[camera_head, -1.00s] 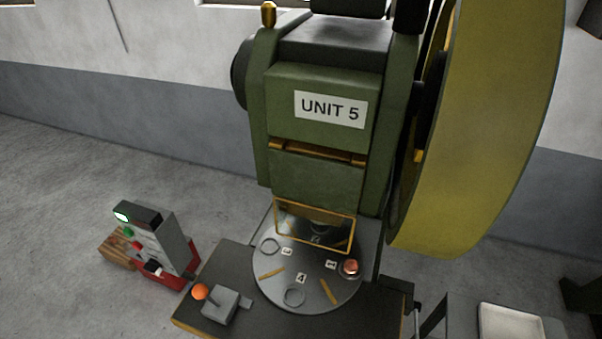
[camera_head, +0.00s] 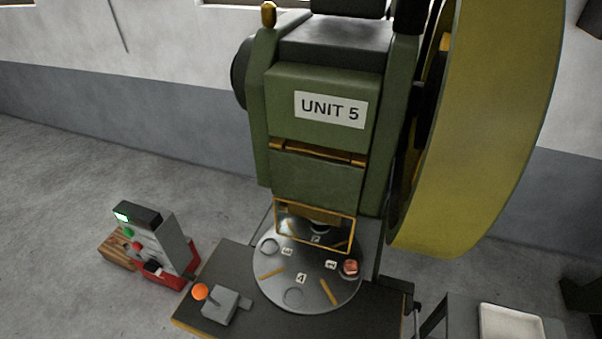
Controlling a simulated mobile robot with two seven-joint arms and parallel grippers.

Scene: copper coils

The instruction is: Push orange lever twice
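The orange lever (camera_head: 200,292) is a round orange knob on a short stick, set on a small grey box (camera_head: 221,307) at the left front of the press table. The green press marked UNIT 5 (camera_head: 331,109) stands behind it. Its round grey turntable (camera_head: 300,297) has numbered positions, and a copper piece (camera_head: 350,268) sits at the right one, by the label 1. Neither of my grippers shows in the head view.
A control stand (camera_head: 162,240) with green and red buttons and a lit display is left of the press. A large yellow flywheel (camera_head: 480,130) rises at the right. A white tray (camera_head: 511,322) lies on a grey table at the lower right. Open floor is at the left.

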